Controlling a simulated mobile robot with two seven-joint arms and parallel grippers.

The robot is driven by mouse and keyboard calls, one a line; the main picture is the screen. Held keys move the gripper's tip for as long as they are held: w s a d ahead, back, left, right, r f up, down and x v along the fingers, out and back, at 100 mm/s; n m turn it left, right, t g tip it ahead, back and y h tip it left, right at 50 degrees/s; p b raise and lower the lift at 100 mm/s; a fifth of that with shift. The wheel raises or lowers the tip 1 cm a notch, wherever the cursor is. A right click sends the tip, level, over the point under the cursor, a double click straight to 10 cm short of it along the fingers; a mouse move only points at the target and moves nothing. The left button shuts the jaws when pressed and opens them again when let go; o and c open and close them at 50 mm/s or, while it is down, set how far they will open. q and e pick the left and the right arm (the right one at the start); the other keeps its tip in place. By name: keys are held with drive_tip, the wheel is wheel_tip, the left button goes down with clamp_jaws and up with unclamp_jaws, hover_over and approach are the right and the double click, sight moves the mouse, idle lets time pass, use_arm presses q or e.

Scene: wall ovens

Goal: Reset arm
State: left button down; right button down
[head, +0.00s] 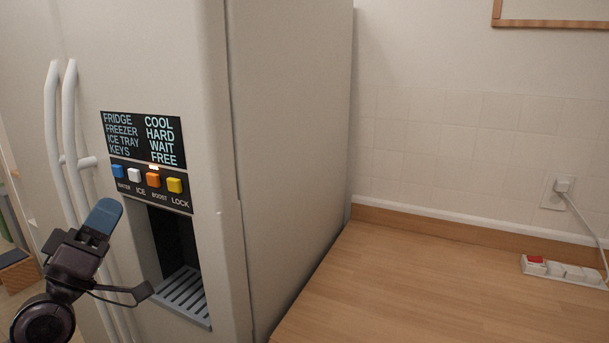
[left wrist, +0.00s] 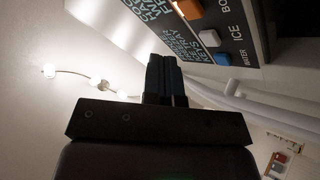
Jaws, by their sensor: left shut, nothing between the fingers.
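My left gripper (head: 103,215) is in front of the fridge door at the lower left of the head view, its fingers pointing up. It is shut and empty. It is just left of the dispenser recess and below the button panel, apparently clear of both. In the left wrist view its closed dark fingers (left wrist: 165,75) show in the middle, with the buttons above and to the right. My right gripper is not in view.
The fridge (head: 290,130) has a dispenser panel (head: 150,185) with blue, white, orange and yellow buttons. White door handles (head: 70,140) rise at the left. A wooden counter (head: 430,290) at right holds a power strip (head: 565,270); its middle is clear.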

use_arm(q)
wheel_tip(320, 180, down, 25)
drive_tip(key=d+m+g+y, duration=0.2)
drive_tip(key=m+g+y, duration=0.3)
drive_tip(key=m+g, duration=0.15)
drive_tip(key=s+d+f+g+y, duration=0.2)
drive_tip(key=s+f+g, duration=0.4)
drive_tip(key=s+f, duration=1.2)
wheel_tip(320, 180, down, 4)
drive_tip(key=shift+d+f+n+y, duration=0.1)
drive_tip(key=shift+d+n+y, duration=0.15)
drive_tip(key=shift+n+y, duration=0.3)
drive_tip(key=shift+s+g, duration=0.1)
drive_tip(key=shift+g, duration=0.15)
